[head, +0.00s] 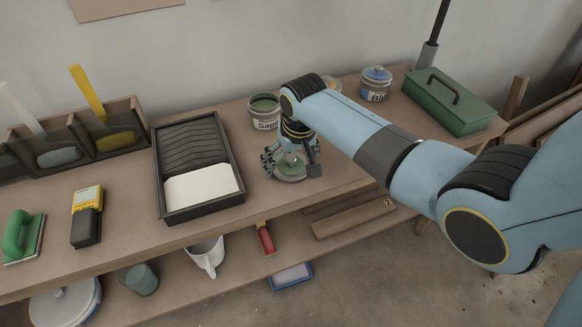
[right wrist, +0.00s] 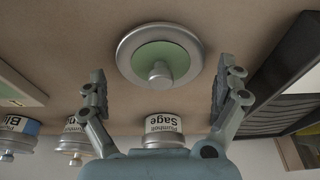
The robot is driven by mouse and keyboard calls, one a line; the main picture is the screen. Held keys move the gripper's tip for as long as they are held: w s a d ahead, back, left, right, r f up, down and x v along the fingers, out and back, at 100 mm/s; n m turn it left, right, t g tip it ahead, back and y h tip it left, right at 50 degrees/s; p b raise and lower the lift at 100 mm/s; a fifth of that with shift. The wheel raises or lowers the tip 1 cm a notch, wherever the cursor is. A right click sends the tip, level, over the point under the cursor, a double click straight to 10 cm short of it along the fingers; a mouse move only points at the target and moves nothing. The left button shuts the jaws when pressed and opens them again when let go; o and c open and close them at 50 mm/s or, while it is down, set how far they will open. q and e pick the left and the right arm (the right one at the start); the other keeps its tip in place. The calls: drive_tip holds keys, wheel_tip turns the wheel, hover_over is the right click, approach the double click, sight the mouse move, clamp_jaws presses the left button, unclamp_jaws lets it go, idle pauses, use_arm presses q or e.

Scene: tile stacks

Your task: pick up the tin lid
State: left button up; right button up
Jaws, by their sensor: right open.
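The tin lid (right wrist: 131,46) is a round silver disc with a green centre and a knob (right wrist: 160,74). It lies flat on the bench. In the head view the lid (head: 290,178) shows only partly beneath my right gripper (head: 291,163). In the right wrist view my right gripper (right wrist: 162,88) is open and empty, its two fingers spread wide on either side of the knob's line. Both fingertips look apart from the lid. My left gripper is not in view.
An open tin labelled Sage (head: 265,121) stands just behind the lid, near my gripper. A black paint tray (head: 163,175) lies to the left. A tin labelled Blu (head: 376,86) and a green toolbox (head: 450,102) stand to the right. The bench's front edge is close.

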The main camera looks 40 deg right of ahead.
drive_tip(key=shift+w+f, duration=0.15)
drive_tip(key=shift+f, duration=0.4)
drive_tip(key=c, duration=0.8)
